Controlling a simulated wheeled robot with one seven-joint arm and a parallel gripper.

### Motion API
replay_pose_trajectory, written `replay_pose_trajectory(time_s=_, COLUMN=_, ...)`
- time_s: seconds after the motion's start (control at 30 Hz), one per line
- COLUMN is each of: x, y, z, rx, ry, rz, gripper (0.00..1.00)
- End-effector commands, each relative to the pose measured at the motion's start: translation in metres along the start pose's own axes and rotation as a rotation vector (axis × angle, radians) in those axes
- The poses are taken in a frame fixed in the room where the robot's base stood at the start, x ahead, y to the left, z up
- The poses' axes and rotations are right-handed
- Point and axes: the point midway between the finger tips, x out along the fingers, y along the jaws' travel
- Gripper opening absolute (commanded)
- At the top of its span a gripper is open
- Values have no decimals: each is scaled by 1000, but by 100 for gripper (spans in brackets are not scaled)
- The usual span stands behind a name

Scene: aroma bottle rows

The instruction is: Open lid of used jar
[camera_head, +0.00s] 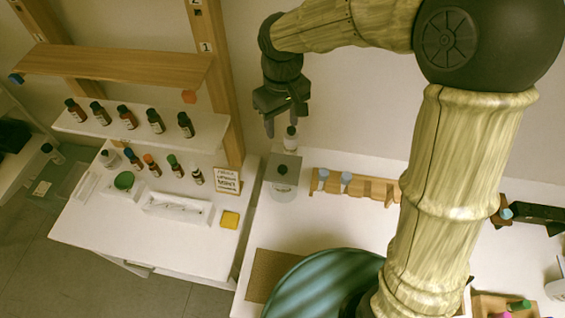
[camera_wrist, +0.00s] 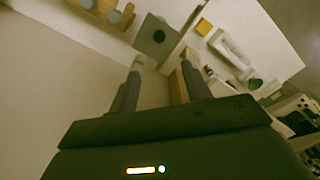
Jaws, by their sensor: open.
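The jar (camera_head: 284,194) stands on the white table just right of the gap between the tables. Its square grey lid (camera_head: 283,171) with a dark round knob is on it. The lid also shows in the wrist view (camera_wrist: 148,45), beyond my fingertips. My gripper (camera_head: 282,127) is open and empty, pointing down behind the jar and apart from its lid. In the wrist view both fingers of my gripper (camera_wrist: 162,68) are spread. A small white-capped bottle (camera_head: 290,140) stands behind the jar, close to one fingertip in the picture; I cannot tell if they touch.
A wooden rack with grey-topped pieces (camera_head: 363,188) stands right of the jar. The left table holds several dark bottles, a white tray (camera_head: 178,207), a yellow block (camera_head: 230,220) and a small sign (camera_head: 227,181). A wooden post rises left of my gripper. A teal round object (camera_head: 322,285) is in front.

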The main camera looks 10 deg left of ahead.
Motion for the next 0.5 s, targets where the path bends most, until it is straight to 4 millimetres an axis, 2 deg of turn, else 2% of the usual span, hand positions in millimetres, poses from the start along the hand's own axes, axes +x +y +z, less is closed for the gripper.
replay_pose_trajectory(time_s=0.27, x=3, y=1, z=1, rx=3, ry=-1, rz=0, gripper=48)
replay_pose_trajectory(time_s=0.5, x=29, y=0, z=1, rx=2, ry=-4, rz=-2, gripper=48)
